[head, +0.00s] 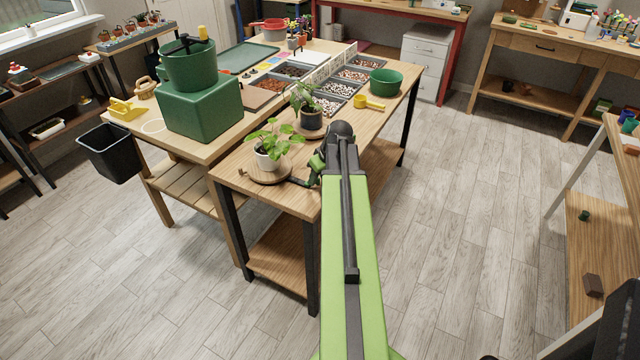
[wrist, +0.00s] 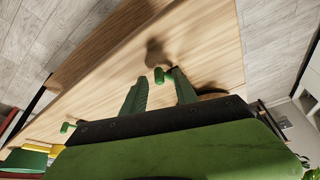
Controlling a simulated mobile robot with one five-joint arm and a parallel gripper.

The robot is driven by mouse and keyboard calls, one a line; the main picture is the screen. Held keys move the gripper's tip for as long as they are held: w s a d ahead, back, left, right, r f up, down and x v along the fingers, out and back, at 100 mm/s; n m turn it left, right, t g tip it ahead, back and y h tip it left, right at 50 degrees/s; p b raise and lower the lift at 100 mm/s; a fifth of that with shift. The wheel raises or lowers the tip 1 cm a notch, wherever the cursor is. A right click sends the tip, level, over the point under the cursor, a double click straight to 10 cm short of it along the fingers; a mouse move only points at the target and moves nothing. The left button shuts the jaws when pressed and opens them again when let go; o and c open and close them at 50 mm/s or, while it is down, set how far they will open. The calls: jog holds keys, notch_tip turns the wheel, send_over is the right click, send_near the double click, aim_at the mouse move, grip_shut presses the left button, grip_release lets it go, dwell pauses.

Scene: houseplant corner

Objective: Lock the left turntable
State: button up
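The left turntable (head: 284,178), a round wooden disc, stands near the front of the wooden table and bears a leafy plant in a white pot (head: 268,160). A second turntable (head: 313,134) behind it bears a plant in a dark pot (head: 307,117). My gripper (head: 305,180) is low over the table, just right of the left turntable; my arm partly hides it. In the wrist view its two green fingers (wrist: 160,82) are spread apart. A small green knob (wrist: 159,75) shows between the fingertips; I cannot tell whether they touch it. Another small green knob (wrist: 65,127) lies farther left.
Behind the turntables are trays of pebbles (head: 333,88), a yellow scoop (head: 368,102) and a green bowl (head: 385,82). A green bin-like block (head: 203,108) stands on the adjoining table at left. The floor (head: 450,200) right of the table is clear.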

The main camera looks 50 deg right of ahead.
jog(key=shift+r, duration=0.1)
grip_shut()
jog(key=shift+s+a+m, duration=0.15)
jog(key=shift+a+m, duration=0.15)
jog(key=shift+m, duration=0.2)
jog(key=shift+s+a+m+g+h, duration=0.1)
jog(key=shift+a+m+g+h, duration=0.15)
jog(key=shift+m+h, duration=0.45)
grip_release()
